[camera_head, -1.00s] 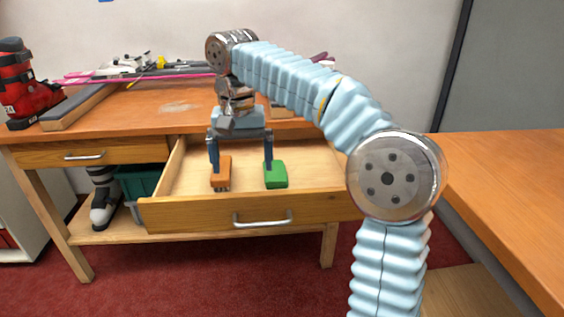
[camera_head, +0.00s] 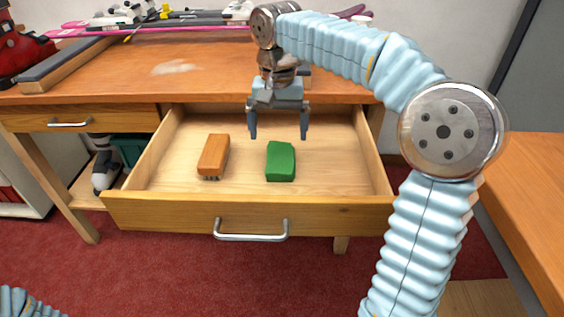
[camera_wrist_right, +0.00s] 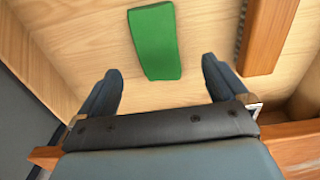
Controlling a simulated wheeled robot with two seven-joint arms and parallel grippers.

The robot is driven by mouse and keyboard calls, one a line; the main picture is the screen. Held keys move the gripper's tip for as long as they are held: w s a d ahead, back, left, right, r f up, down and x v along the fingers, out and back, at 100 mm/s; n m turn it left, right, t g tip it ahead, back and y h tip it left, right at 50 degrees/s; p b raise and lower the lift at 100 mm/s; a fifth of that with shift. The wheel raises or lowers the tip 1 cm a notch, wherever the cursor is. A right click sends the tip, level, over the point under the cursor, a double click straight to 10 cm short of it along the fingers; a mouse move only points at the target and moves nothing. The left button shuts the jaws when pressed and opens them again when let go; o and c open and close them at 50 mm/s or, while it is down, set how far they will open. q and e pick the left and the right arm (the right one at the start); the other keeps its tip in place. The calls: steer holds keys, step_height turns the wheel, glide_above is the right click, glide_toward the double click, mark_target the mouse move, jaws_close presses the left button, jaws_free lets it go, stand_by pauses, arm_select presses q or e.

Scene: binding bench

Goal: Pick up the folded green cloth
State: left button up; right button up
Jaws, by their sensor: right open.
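The folded green cloth (camera_head: 281,161) lies flat in the open drawer, right of its middle. In the right wrist view the cloth (camera_wrist_right: 155,42) lies beyond the fingertips, between their lines. My right gripper (camera_head: 278,136) is open and empty, above the back part of the drawer, behind the cloth in the head view. It also shows open in the right wrist view (camera_wrist_right: 160,78). My left gripper is out of view; only a bit of my left arm shows at the lower left.
An orange-brown wooden brush (camera_head: 213,155) lies in the drawer left of the cloth. The open drawer (camera_head: 170,205) has raised walls and a metal handle (camera_head: 251,231). The workbench top (camera_head: 130,82) holds ski gear at the back. A second table (camera_head: 530,190) stands at right.

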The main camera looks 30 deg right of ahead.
mark_target(281, 158)
steer(key=f, duration=0.4)
steer(key=f+b, duration=0.1)
steer(key=f, duration=0.2)
steer(key=shift+s, duration=0.4)
steer(key=shift+c, duration=0.5)
steer(key=c, duration=1)
steer(key=shift+r, duration=0.1)
